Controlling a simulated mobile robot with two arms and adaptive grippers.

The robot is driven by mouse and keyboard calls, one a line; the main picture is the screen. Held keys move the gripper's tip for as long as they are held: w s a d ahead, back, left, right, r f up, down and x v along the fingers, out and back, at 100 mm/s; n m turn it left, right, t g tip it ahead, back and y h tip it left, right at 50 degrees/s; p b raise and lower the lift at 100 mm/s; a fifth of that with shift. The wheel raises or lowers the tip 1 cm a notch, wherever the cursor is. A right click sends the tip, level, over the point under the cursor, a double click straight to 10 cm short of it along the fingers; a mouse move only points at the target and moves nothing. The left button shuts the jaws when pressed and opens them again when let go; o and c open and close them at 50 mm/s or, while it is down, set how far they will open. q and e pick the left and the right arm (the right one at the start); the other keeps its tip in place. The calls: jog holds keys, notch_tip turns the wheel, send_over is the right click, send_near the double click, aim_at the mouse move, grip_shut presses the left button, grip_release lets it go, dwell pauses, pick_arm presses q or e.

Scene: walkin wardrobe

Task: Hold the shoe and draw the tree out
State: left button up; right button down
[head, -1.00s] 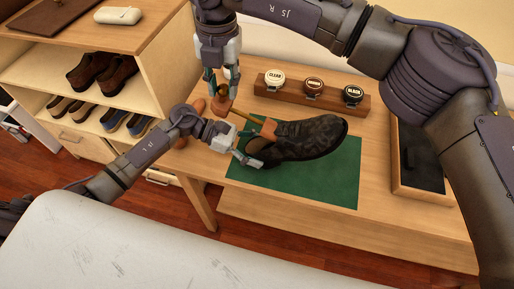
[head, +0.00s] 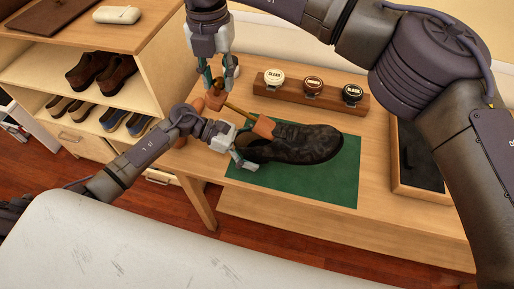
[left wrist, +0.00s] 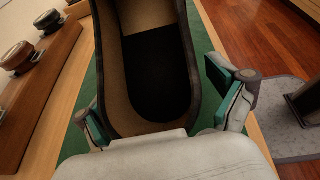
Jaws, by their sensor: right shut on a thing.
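A dark patterned shoe (head: 302,144) lies on a green mat (head: 330,184), toe to the right. The wooden shoe tree (head: 263,127) has its front block at the shoe's mouth and its rod and heel end outside, up to the left. My right gripper (head: 217,86) is shut on the tree's heel end. My left gripper (head: 241,158) is at the shoe's heel. In the left wrist view its fingers (left wrist: 160,108) stand apart on either side of the shoe (left wrist: 190,60), with a small gap at the right finger. The dark insole shows there.
A wooden rack (head: 335,101) with three polish jars stands behind the mat. A tray (head: 425,190) with a dark inside lies to the right. A shelf unit (head: 165,70) with shoes stands at the left. A brown form (head: 196,106) stands behind the left arm.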

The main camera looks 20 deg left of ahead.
pick_arm(q)
jog(key=shift+r, duration=0.1)
jog(key=v, duration=1.2)
